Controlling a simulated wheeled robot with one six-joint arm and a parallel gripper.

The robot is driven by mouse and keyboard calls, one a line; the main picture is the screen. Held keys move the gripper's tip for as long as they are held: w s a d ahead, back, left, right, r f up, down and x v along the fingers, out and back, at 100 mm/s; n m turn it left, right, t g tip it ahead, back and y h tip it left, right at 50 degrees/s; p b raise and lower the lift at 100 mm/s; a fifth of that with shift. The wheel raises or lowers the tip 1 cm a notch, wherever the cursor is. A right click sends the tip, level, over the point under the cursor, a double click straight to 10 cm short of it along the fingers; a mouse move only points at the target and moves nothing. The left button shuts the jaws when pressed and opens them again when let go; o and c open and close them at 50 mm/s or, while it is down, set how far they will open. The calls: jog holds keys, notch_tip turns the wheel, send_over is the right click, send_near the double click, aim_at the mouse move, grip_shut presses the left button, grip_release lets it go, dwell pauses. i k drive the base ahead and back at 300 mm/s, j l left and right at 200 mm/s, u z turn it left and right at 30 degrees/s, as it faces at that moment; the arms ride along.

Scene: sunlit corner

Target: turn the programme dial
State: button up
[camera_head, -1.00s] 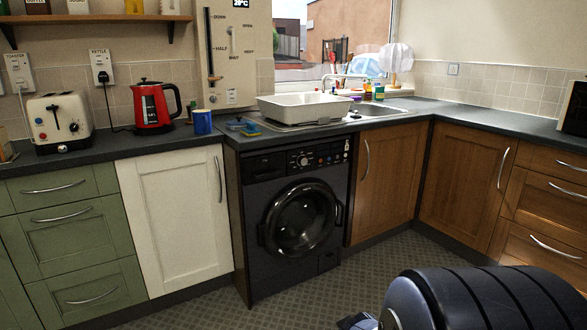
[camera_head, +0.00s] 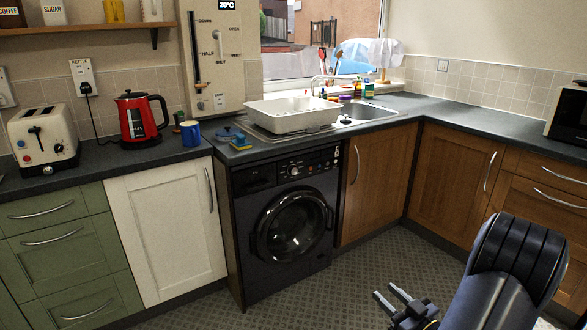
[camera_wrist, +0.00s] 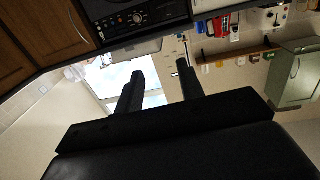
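The programme dial (camera_head: 294,170) is a small round knob on the black control panel of the washing machine (camera_head: 262,225), among smaller buttons and knobs. The machine stands under the worktop, between a white and a wooden cupboard, with its round door closed. In the wrist view, which is turned over, the dial (camera_wrist: 137,18) shows near the top edge. My gripper (camera_head: 386,291) is low over the floor, in front and to the right of the machine, well apart from the dial. In the wrist view its two fingers (camera_wrist: 160,68) are spread with nothing between them.
The patterned floor (camera_head: 310,290) in front of the machine is clear.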

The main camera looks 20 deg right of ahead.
aim_at(292, 170)
jog(key=i+l, duration=0.2)
jog(key=i, duration=0.3)
jog(key=i+l+u, duration=0.1)
jog(key=i, duration=0.4)
jog(key=i+l, duration=0.3)
jog(key=i, duration=0.2)
jog(key=i+l, duration=0.25)
jog(key=i, duration=0.25)
jog(key=j+u, duration=0.05)
